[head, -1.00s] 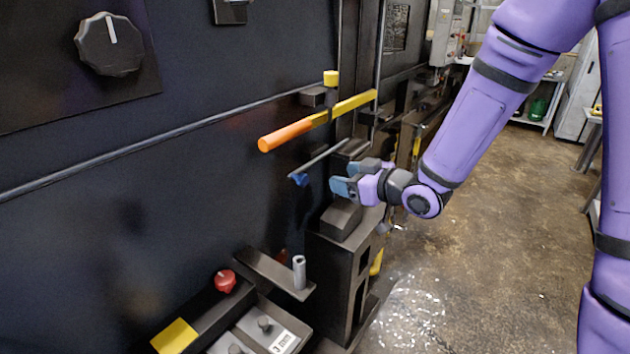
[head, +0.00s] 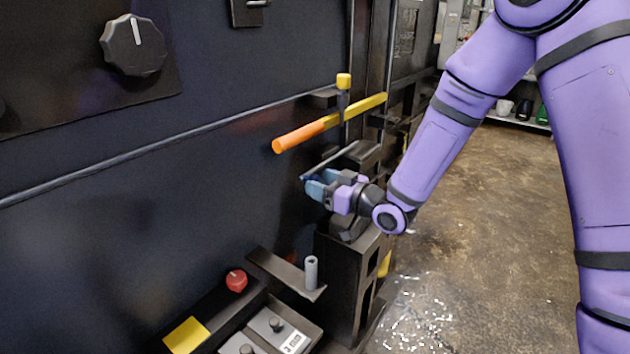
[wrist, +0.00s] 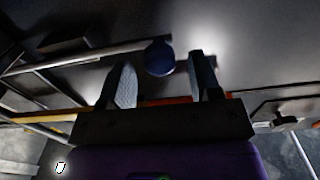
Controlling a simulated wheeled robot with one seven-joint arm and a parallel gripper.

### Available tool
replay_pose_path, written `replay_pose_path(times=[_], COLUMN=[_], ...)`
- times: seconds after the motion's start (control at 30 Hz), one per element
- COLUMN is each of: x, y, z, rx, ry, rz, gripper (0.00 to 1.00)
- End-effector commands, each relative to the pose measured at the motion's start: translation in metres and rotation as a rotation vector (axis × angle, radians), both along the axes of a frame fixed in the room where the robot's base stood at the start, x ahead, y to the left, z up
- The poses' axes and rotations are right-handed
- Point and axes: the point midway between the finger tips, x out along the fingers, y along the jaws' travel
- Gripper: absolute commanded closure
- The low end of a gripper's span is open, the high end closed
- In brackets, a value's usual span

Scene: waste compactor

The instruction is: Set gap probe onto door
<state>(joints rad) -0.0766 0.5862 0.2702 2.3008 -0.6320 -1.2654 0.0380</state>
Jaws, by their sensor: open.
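A thin grey rod (head: 332,160) with a blue round knob (wrist: 160,57) at its near end sticks out beside the dark door panel (head: 190,200). No label shows whether this or the upright grey cylinder (head: 311,272) on a bracket is the gap probe. My gripper (head: 311,184) is at the knob end of the rod, close to the door face. In the wrist view my gripper (wrist: 161,64) is open, with the knob between the blue-grey fingertips and gaps at both sides. My fingers mostly hide the knob in the head view.
An orange and yellow handle (head: 325,125) juts out just above my gripper. A dark block post (head: 345,270) stands below it. A black dial (head: 133,46), red knob (head: 236,281) and yellow patch (head: 186,336) are at left. The floor at right is open.

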Motion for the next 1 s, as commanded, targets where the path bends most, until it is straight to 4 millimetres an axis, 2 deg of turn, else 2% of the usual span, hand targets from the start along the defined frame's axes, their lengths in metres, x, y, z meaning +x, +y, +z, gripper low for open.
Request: replay_pose_path(times=[0.2, 0.53, 0.57, 0.8, 1.0], x=[0.013, 0.015, 0.015, 0.015, 0.023], y=[0.016, 0.018, 0.018, 0.018, 0.012], z=[0.0, 0.0, 0.0, 0.0, 0.0], rx=[0.0, -0.001, -0.001, -0.001, -0.001], ry=[0.0, 0.001, 0.001, 0.001, -0.002], rz=[0.0, -0.001, -0.001, -0.001, -0.004], gripper=[0.42, 0.42, 0.44, 1.0, 1.0])
